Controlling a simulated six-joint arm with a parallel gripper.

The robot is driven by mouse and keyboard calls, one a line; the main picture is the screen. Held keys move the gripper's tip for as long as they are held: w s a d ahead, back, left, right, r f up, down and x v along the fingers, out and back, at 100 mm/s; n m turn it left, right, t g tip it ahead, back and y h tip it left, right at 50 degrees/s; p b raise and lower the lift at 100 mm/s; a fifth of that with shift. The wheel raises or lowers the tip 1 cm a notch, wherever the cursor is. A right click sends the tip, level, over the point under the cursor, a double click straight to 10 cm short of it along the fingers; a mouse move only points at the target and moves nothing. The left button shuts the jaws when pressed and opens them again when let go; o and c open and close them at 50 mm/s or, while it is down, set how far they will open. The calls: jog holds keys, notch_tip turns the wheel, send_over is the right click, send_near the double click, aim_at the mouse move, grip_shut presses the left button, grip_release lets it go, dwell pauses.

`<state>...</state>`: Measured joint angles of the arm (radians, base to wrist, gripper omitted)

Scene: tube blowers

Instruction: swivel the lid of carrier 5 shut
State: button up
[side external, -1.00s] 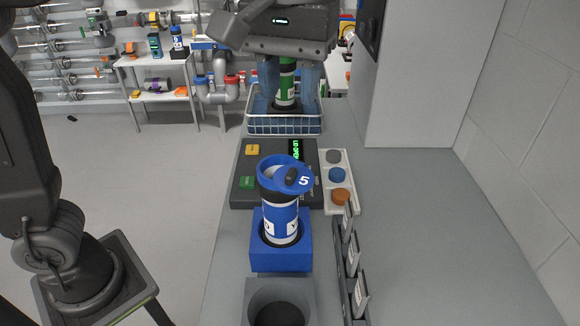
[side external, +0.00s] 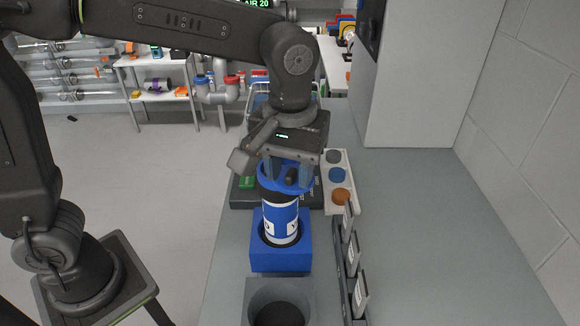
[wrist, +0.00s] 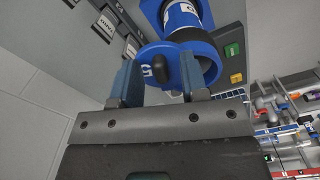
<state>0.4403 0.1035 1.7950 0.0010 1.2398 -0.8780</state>
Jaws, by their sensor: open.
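Carrier 5 (side external: 281,222) is a white and blue tube standing upright in a blue block (side external: 280,258). Its round blue lid (wrist: 150,58), marked 5 and bearing a dark knob (wrist: 156,70), is swung to one side. Part of the open mouth (wrist: 208,68) shows beside it in the wrist view. My gripper (wrist: 158,72) is open, with its two blue fingers on either side of the knob. I cannot tell whether either finger touches it. In the side view my gripper (side external: 289,176) is over the carrier's top and hides part of the lid.
A grey round holder (side external: 279,302) stands in front of the block. A rack of upright cards (side external: 352,262) runs along its right. A tray of coloured discs (side external: 339,178) and a dark panel with a green button (side external: 247,182) are behind. The counter at right is clear.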

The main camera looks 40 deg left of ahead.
jog(key=shift+c, duration=0.2)
grip_shut()
dwell(0.4)
jog(key=m, duration=0.1)
jog(key=a+m, duration=0.1)
jog(key=m, duration=0.1)
jog(key=shift+s+a, duration=0.25)
jog(key=a+m, duration=0.1)
jog(key=m, duration=0.3)
jog(key=shift+a, duration=0.35)
jog(key=shift+w+a+m, duration=0.25)
jog(key=shift+a+m, duration=0.2)
jog(key=shift+m, duration=0.7)
jog(key=shift+w+a+m, duration=0.3)
jog(key=shift+a+m, duration=0.15)
jog(key=shift+m, duration=0.75)
jog(key=shift+w+a+m, duration=0.25)
jog(key=shift+a+m, duration=0.2)
jog(key=shift+m, duration=0.7)
